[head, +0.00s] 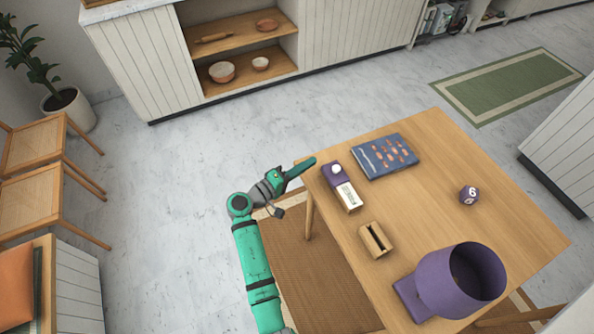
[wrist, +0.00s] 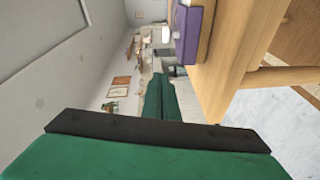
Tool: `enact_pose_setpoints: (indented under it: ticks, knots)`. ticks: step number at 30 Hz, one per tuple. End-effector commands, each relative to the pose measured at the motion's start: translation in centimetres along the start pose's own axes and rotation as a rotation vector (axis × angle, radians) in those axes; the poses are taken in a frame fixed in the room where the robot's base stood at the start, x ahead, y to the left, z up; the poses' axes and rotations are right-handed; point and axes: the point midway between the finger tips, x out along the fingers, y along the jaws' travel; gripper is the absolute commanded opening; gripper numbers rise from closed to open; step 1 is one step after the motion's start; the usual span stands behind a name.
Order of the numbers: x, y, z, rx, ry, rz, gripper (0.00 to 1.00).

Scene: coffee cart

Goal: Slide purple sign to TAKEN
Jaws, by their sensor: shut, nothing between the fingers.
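The purple sign (head: 329,179) lies near the far left corner of the table. It has a round white knob (head: 336,169) at its far end and a white label window (head: 347,195) toward its near end; the lettering is too small to read. Its purple side also shows at the top of the wrist view (wrist: 188,35). My gripper (head: 312,162) is shut and empty. Its green tips are beside the table's corner, left of the sign's knob end and apart from it. In the wrist view, the green fingers (wrist: 160,95) are just left of the table edge.
On the wooden table (head: 440,190) are a blue board (head: 385,156) right of the sign, a small slotted wooden block (head: 375,240), a purple numbered die (head: 469,194) and a large purple drum-like object (head: 450,280). The floor left of the table is open.

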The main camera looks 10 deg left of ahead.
Motion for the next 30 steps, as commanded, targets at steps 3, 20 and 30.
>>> enact_pose_setpoints:
  ticks: [3, 20, 30]
  knots:
    - [2.3, 0.0, 0.1, 0.000, -0.004, 0.000, 0.00]
    - [3.5, 0.0, 3.9, 0.000, 0.000, 0.000, 0.00]
    - [2.9, 0.0, 4.2, -0.002, 0.010, -0.001, 0.00]
